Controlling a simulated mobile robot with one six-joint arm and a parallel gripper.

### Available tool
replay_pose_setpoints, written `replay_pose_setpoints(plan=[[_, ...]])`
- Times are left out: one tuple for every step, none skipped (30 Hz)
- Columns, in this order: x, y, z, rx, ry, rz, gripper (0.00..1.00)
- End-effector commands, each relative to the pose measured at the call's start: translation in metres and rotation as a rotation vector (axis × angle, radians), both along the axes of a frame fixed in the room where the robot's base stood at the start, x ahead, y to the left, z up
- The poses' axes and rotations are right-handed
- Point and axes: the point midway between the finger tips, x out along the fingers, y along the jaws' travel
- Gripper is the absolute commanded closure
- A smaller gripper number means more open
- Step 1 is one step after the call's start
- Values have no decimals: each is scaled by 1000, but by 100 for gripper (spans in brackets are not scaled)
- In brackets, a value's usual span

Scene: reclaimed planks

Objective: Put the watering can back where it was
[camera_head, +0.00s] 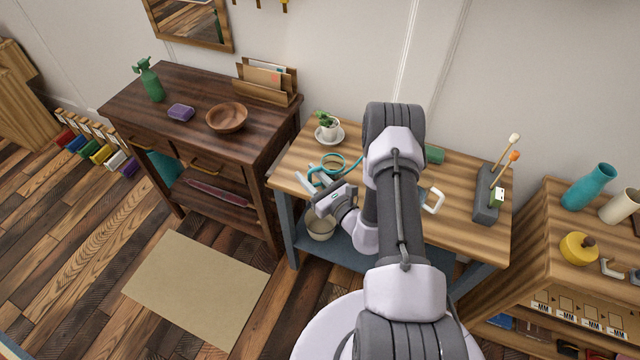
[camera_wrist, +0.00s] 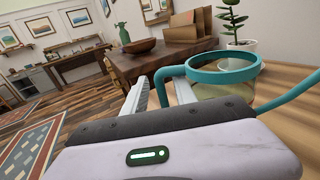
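The watering can (camera_head: 347,161) has a teal rim and handle and stands on the light wood table (camera_head: 462,188). In the wrist view the can (camera_wrist: 222,88) shows a see-through body, with its spout running off to the right. My gripper (camera_head: 309,177) is at the can's left side. In the wrist view my gripper's fingers (camera_wrist: 160,92) are apart, with the teal handle between them and what looks like a small gap beside it. My arm hides part of the can's surroundings in the head view.
A potted plant on a saucer (camera_head: 328,134) stands close behind the can. A dark desk (camera_head: 205,85) with a bowl (camera_head: 226,117) is at the left. A grey holder (camera_head: 486,207) and a white handle-shaped object (camera_head: 433,201) lie at the table's right. A pale bucket (camera_head: 320,227) sits below.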

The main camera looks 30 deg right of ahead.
Motion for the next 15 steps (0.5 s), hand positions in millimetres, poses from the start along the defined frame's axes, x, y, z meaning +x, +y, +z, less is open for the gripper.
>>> replay_pose_setpoints(plan=[[-10,-3,2,4,3,-5,67],[-17,-4,2,5,3,-5,67],[-26,-6,2,5,4,-6,67],[-33,-7,2,3,4,-5,67],[-40,-8,2,5,3,-6,67],[-49,-9,3,6,2,-6,67],[-55,-11,2,4,4,-6,67],[-61,-12,2,3,4,-7,67],[-69,-13,2,5,3,-6,67],[-75,-14,3,5,2,-6,67],[-80,-15,2,5,2,-7,67],[-86,-16,2,4,3,-6,67],[-91,-16,2,4,2,-5,67],[-94,-17,2,4,2,-5,67],[-98,-17,2,2,1,-4,67]])
